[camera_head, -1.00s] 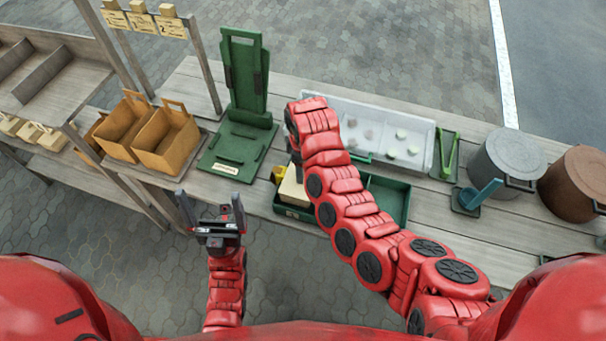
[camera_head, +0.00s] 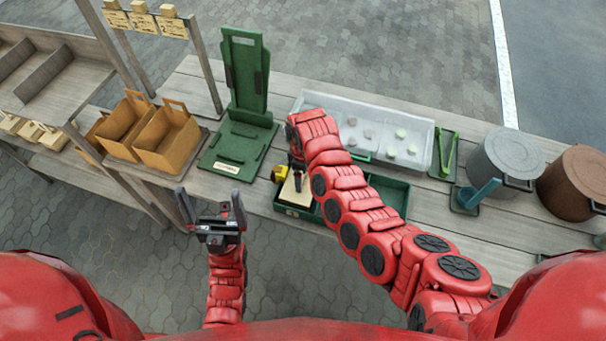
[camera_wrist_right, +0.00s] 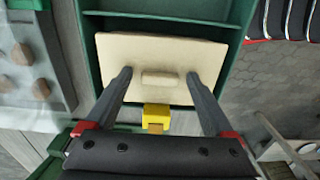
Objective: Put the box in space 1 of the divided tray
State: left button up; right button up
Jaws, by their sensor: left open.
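A green divided tray (camera_head: 392,184) stands at the table's front edge, partly hidden by my right arm. A beige block-like box (camera_head: 293,196) with a small raised grip on top lies at its left end. In the right wrist view the box (camera_wrist_right: 160,55) fills the near compartment beside a green divider. My right gripper (camera_wrist_right: 160,75) is open, its two fingers spread on either side of the raised grip, with gaps to it; height above the box is unclear. In the head view its fingers (camera_head: 298,180) are over the box. My left gripper (camera_head: 212,210) is open and empty, in front of the table.
A yellow item (camera_head: 280,172) sits at the tray's left end. A clear bin (camera_head: 420,125) with round lumps stands behind. A green stand (camera_head: 240,140) and brown boxes (camera_head: 165,140) are left; green tongs (camera_head: 446,152), a grey pot (camera_head: 508,155) and a brown pot (camera_head: 575,180) right.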

notch_tip(320, 180, up, 6)
jog(key=shift+b, duration=1.25)
notch_tip(320, 180, up, 6)
jog(key=p, duration=0.1)
jog(key=shift+r, duration=0.15)
